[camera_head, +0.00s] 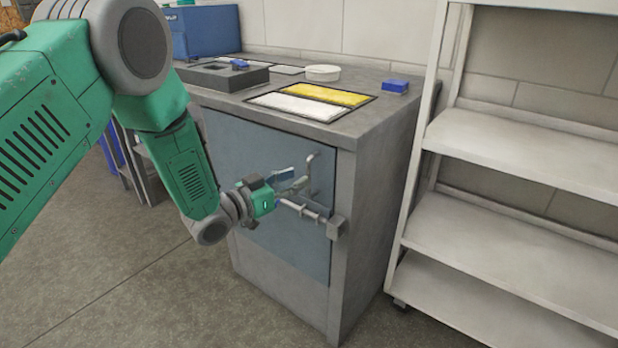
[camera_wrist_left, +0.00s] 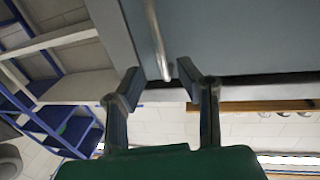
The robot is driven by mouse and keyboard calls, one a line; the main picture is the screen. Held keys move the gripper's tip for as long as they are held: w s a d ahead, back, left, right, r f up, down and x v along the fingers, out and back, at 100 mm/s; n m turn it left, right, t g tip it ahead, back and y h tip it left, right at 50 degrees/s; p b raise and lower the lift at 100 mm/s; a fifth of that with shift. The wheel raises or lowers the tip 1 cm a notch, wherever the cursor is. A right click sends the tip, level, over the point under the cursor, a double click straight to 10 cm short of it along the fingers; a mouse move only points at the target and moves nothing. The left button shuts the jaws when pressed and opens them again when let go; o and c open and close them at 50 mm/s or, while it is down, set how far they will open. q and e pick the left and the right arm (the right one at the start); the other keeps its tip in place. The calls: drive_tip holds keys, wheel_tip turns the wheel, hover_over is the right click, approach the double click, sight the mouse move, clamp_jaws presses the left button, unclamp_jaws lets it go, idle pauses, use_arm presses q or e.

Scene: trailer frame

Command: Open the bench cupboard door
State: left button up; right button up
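The bench cupboard door (camera_head: 250,150) is a flat blue-grey panel in the front of the grey bench and looks shut. A thin metal handle (camera_head: 309,172) stands out near its right edge. Below it, a horizontal metal bolt (camera_head: 302,209) reaches toward a grey block (camera_head: 336,227) at the frame. My left gripper (camera_head: 298,187) is in front of the door by the handle, partly hiding it. In the left wrist view, its two fingers (camera_wrist_left: 159,74) are apart, with the end of a metal bar (camera_wrist_left: 157,38) between or just beyond the tips; contact is unclear. My right gripper is out of view.
The bench top (camera_head: 365,128) holds yellow and white trays (camera_head: 328,94), a blue box (camera_head: 395,86), a round white dish (camera_head: 323,73) and a dark case (camera_head: 222,77). A white shelf rack (camera_head: 500,143) stands close at right. Floor in front is clear.

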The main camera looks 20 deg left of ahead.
sight(309, 193)
use_arm(q)
drive_tip(key=b+x, duration=0.1)
drive_tip(key=x, duration=0.3)
drive_tip(key=shift+w+a+f, duration=0.1)
drive_tip(key=shift+w+a, duration=0.05)
drive_tip(key=shift+w, duration=0.15)
drive_tip(key=shift+w+d, duration=0.15)
drive_tip(key=shift+d, duration=0.15)
clamp_jaws()
